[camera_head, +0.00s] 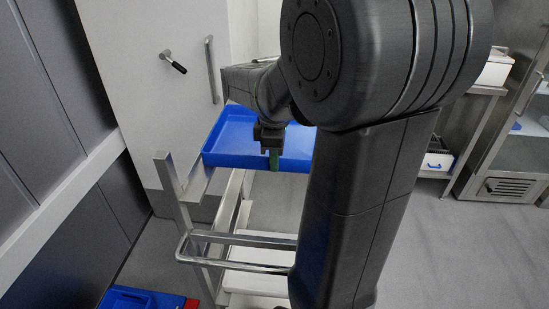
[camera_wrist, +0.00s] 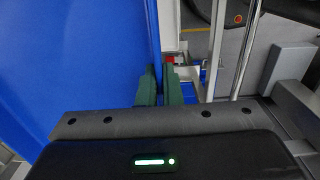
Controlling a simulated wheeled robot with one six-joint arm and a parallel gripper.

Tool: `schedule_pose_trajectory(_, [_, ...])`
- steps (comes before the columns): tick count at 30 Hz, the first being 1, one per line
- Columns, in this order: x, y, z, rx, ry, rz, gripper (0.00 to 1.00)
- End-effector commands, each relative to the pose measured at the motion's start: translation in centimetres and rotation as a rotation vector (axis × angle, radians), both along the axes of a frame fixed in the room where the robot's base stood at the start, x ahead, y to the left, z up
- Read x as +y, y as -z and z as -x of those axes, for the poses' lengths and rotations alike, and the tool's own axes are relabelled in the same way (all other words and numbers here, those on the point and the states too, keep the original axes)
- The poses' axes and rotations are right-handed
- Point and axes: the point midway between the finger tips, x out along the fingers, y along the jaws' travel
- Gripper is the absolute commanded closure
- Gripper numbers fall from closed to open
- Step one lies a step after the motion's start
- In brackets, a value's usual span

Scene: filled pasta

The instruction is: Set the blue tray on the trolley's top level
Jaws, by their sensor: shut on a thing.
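The blue tray (camera_head: 228,139) is shallow and looks about level in the head view, over the far part of the metal trolley (camera_head: 238,240). My gripper (camera_head: 273,160) is shut on the tray's near wall, with its green fingers on either side of it. In the wrist view the tray (camera_wrist: 80,60) fills the left side, and its wall runs down between the fingers of my gripper (camera_wrist: 159,82). My arm hides the tray's right part and much of the trolley. I cannot tell whether the tray touches the trolley's top level.
A white cabinet (camera_head: 150,60) with handles stands close behind the tray. A dark panelled wall with a pale rail (camera_head: 65,195) is on the left. A blue container (camera_head: 135,298) lies low at bottom left. A steel rack (camera_head: 480,100) stands at right; the grey floor (camera_head: 450,255) before it is clear.

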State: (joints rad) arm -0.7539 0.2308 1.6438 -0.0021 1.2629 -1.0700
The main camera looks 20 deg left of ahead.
Motion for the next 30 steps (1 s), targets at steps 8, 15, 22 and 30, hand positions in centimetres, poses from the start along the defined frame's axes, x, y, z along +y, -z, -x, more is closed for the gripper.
schedule_pose_trajectory(8, [0.0,0.0,0.0,-0.001,0.0,0.0,0.69])
schedule_pose_trajectory(15, [0.0,-0.3,0.0,0.001,0.0,0.0,0.69])
schedule_pose_trajectory(22, [0.0,-2.6,0.0,0.0,0.0,0.0,0.69])
schedule_pose_trajectory(30, [0.0,-5.3,0.0,0.0,0.0,0.0,0.69])
